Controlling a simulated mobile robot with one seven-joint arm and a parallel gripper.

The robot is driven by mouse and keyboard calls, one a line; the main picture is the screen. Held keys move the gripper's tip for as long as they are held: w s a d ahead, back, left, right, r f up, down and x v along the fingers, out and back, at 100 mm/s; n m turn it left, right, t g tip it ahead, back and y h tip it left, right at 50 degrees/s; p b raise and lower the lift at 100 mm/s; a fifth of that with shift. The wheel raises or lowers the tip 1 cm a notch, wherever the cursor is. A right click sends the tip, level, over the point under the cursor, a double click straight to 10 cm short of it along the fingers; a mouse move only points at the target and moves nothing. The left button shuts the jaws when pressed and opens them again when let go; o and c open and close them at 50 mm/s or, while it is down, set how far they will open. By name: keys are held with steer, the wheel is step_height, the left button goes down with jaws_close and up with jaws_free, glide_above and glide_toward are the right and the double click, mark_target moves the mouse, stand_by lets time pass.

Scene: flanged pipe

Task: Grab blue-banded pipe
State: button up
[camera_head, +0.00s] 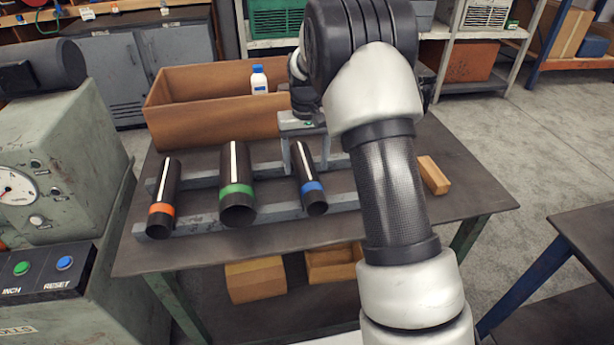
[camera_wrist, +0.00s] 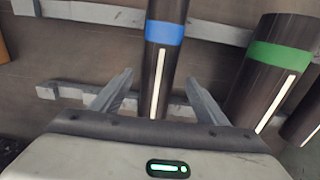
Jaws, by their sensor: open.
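The blue-banded pipe (camera_head: 309,181) is dark with a white stripe along its top and a blue band near its front end. It lies across the grey rack rails. In the wrist view the blue-banded pipe (camera_wrist: 158,70) runs up the middle between the two fingers. My gripper (camera_head: 304,150) is over the pipe's rear part in the head view. In the wrist view my gripper (camera_wrist: 158,84) is open, one finger on each side of the pipe, with gaps between. Contact is not visible. My arm hides part of the area behind.
A green-banded pipe (camera_head: 237,185) and an orange-banded pipe (camera_head: 163,200) lie on the rails (camera_head: 270,217) to the left. An orange-brown bin (camera_head: 215,122) with a white bottle (camera_head: 259,80) stands behind. A wooden block (camera_head: 433,175) lies right. The table's right front is clear.

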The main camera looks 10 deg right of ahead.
mark_target(307, 167)
steer(key=f, duration=0.3)
steer(key=shift+w+d+f, duration=0.1)
steer(key=shift+d+f, duration=0.1)
steer(key=shift+f, duration=0.2)
steer(key=c, duration=1.6)
steer(key=shift+r, duration=0.15)
jaws_close()
